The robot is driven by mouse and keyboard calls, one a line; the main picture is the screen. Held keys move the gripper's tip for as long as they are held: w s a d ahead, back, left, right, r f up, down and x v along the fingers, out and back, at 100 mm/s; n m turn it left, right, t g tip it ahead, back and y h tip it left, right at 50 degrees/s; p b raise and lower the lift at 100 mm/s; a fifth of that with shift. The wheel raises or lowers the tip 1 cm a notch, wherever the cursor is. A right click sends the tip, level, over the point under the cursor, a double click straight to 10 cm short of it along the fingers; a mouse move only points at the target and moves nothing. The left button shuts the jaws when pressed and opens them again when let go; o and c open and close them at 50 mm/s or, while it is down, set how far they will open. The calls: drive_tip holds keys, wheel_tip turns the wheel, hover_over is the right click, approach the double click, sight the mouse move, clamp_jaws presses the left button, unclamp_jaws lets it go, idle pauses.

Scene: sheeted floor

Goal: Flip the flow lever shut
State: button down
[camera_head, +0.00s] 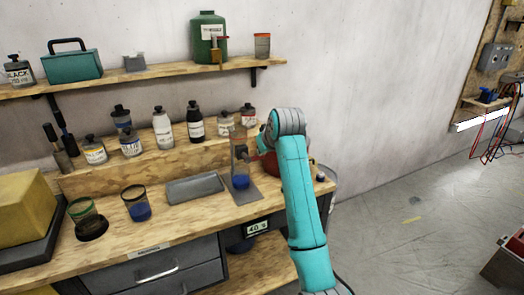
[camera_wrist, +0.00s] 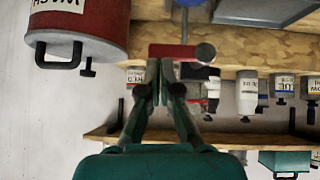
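A red lever bar (camera_wrist: 172,52) with a dark round end (camera_wrist: 205,53) lies crosswise in the wrist view, just beyond my fingertips. A thin metal post shows behind it. My gripper (camera_wrist: 165,72) points at the bar with its fingers together and nothing visible between them. I cannot tell whether the tips touch the bar. In the head view, a clear upright vessel (camera_head: 239,160) with blue liquid low in it stands on a grey plate (camera_head: 247,194), left of my arm. The lever and my fingertips are not clear there; my arm covers part of that area.
A red canister (camera_wrist: 78,25) sits close by in the wrist view. Several bottles (camera_head: 195,122) line the raised step. A grey tray (camera_head: 193,189) and two cups (camera_head: 136,205) are left of the vessel. A wall shelf (camera_head: 150,77) runs above. Floor at right is open.

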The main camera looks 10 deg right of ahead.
idle(0.3)
drive_tip(key=w+r+v, duration=0.2)
drive_tip(key=v, duration=1)
drive_tip(key=shift+s+d+r, duration=0.15)
drive_tip(key=shift+s+r, duration=0.05)
drive_tip(key=shift+r, duration=0.15)
drive_tip(key=shift+f, duration=0.1)
